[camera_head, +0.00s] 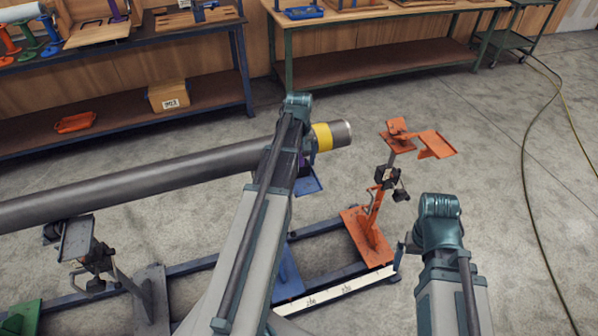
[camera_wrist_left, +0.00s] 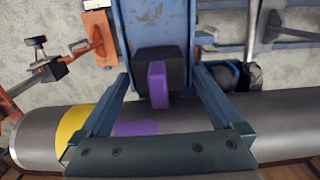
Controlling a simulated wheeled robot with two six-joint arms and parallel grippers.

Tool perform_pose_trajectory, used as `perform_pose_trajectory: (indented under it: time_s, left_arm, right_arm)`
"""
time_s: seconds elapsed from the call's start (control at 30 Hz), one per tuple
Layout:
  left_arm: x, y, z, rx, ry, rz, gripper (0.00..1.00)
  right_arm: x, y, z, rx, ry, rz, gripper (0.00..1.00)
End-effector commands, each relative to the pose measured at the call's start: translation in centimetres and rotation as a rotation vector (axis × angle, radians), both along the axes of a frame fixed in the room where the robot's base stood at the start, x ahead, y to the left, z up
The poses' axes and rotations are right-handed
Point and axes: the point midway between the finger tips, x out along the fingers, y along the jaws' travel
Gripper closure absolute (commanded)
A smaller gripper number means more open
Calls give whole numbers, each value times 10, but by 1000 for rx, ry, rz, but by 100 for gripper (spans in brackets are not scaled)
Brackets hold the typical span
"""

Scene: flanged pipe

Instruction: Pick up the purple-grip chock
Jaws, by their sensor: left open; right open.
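The purple-grip chock (camera_wrist_left: 157,85), a dark block with an upright purple grip, sits on a blue plate (camera_wrist_left: 137,22) beside the pipe in the left wrist view. My left gripper (camera_wrist_left: 160,76) is open, with its two fingers on either side of the chock and no visible grip on it. In the head view my left arm hides most of the chock and the left gripper; part of the blue plate (camera_head: 309,186) shows. My right gripper (camera_head: 402,250) is open and empty, right of the rail frame, away from the chock.
The grey pipe (camera_head: 150,182) with a yellow band (camera_head: 323,137) runs across; a purple patch (camera_wrist_left: 137,129) lies along it. An orange stand (camera_head: 367,237) with a tray rises between the arms. Workbenches (camera_head: 380,15) stand behind. A cable (camera_head: 528,190) crosses the open floor at right.

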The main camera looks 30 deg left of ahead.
Motion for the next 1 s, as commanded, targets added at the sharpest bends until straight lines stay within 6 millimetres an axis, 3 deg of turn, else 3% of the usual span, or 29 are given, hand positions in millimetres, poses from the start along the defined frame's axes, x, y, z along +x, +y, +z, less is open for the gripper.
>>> perform_pose_trajectory:
  time_s: [0.2, 0.77, 1.0]
  left_arm:
    - [0, 0, 0, 0, 0, 0, 0]
    - [0, 0, 0, 0, 0, 0, 100]
    - [-1, -1, 2, 0, 0, -1, 100]
  right_arm:
    - [0, 0, 0, 0, 0, 0, 0]
    - [0, 0, 0, 0, 0, 0, 0]
    - [0, 0, 2, 0, 0, 0, 0]
